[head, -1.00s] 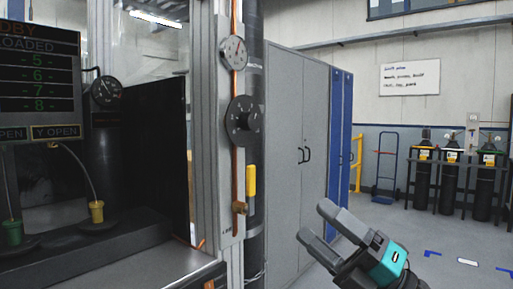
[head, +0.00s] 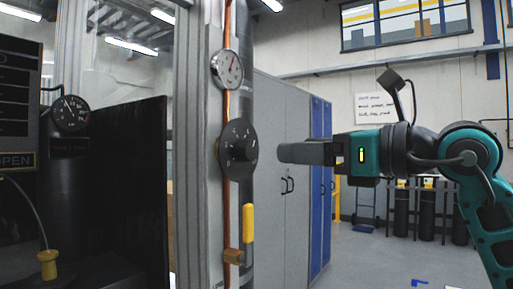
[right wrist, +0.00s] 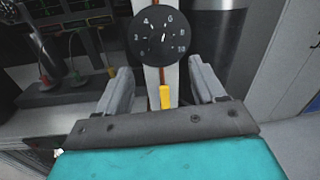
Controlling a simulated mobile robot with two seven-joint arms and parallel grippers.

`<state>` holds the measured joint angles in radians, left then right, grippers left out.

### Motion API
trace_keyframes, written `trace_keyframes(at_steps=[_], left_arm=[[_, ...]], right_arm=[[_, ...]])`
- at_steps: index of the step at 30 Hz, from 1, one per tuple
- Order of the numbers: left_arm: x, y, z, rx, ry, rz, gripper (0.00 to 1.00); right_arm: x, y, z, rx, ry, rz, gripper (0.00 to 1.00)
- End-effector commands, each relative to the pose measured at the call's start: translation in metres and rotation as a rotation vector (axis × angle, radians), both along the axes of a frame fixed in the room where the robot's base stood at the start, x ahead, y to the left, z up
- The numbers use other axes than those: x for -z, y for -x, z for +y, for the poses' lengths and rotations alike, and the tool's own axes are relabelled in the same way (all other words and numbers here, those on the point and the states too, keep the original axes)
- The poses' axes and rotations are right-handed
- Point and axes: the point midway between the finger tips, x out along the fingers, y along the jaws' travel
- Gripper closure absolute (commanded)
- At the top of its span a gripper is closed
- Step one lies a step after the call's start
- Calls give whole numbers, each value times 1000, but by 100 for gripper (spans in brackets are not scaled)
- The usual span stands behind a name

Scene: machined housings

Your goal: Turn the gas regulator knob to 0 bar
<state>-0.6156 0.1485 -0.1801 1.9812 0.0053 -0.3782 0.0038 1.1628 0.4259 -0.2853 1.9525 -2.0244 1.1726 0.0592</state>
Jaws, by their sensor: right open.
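The regulator knob (head: 238,150) is a round black dial with pale numbers, on a pale upright panel beside a copper pipe. It also shows in the right wrist view (right wrist: 162,38), where a small white mark near its centre points up, roughly toward the 6. A white round gauge (head: 227,69) sits above it, its needle toward the upper right. My right gripper (head: 282,152) is level with the knob, just to its right in the head view. Its fingers (right wrist: 162,84) are apart and empty, below and to either side of the knob in the wrist view. My left gripper is out of view.
A black gauge (head: 71,113) and a dark panel (head: 125,190) are at left. Grey cabinets (head: 283,140) stand behind my right gripper. Open floor lies at lower right.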

Motion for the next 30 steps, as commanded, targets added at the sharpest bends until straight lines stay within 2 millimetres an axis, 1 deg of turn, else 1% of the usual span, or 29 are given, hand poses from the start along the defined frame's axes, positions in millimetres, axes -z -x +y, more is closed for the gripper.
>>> trace_keyframes(at_steps=[1, 6, 10, 13, 18, 27, 30], left_arm=[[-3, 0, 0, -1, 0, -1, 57], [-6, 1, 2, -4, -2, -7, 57], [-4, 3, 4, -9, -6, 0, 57], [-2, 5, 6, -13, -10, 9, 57], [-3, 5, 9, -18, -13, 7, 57], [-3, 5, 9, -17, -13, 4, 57], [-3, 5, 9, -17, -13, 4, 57]], right_arm=[[-2, -7, 10, -4, -2, 2, 31], [-2, -31, 38, -5, -3, 3, 31], [-2, -46, 56, -5, -3, 3, 31], [-2, -54, 65, -4, -4, 2, 31], [-1, -62, 74, -2, -2, 0, 31], [0, -64, 75, -2, -2, 0, 31], [0, -63, 75, -2, -2, 0, 41]])
